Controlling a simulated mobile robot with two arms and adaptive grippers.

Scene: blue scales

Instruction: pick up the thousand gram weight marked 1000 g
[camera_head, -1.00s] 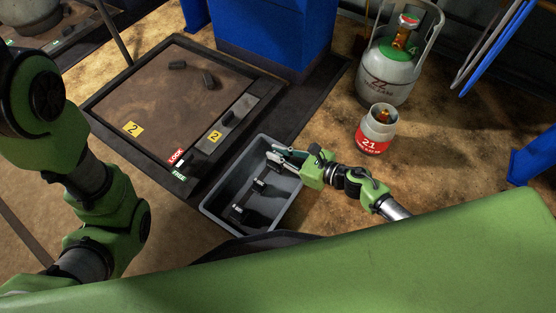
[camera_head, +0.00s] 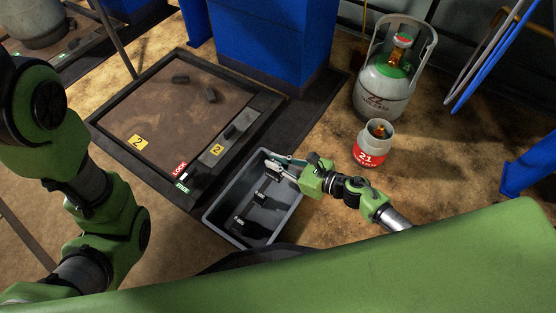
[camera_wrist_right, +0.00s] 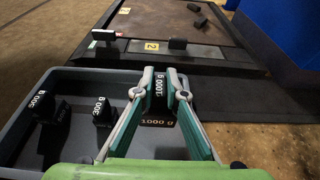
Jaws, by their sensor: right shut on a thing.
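My right gripper (camera_head: 280,168) reaches in from the right over the far end of the grey tray (camera_head: 212,213). In the right wrist view the right gripper (camera_wrist_right: 162,85) is shut on a black weight (camera_wrist_right: 157,108) whose near face reads 1000 g. The fingers stand on either side of it, and I cannot tell whether it still touches the tray floor. Two other black weights lie apart in the tray, one in the middle (camera_wrist_right: 103,112) and one farther left (camera_wrist_right: 48,112). My left arm shows at the left, but its gripper is out of view.
A floor scale (camera_head: 180,105) with two small dark pieces on it lies beyond the tray. A blue column (camera_head: 268,40) stands behind it. A small gas cylinder marked 21 (camera_head: 372,150) and a larger one (camera_head: 385,92) stand to the right.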

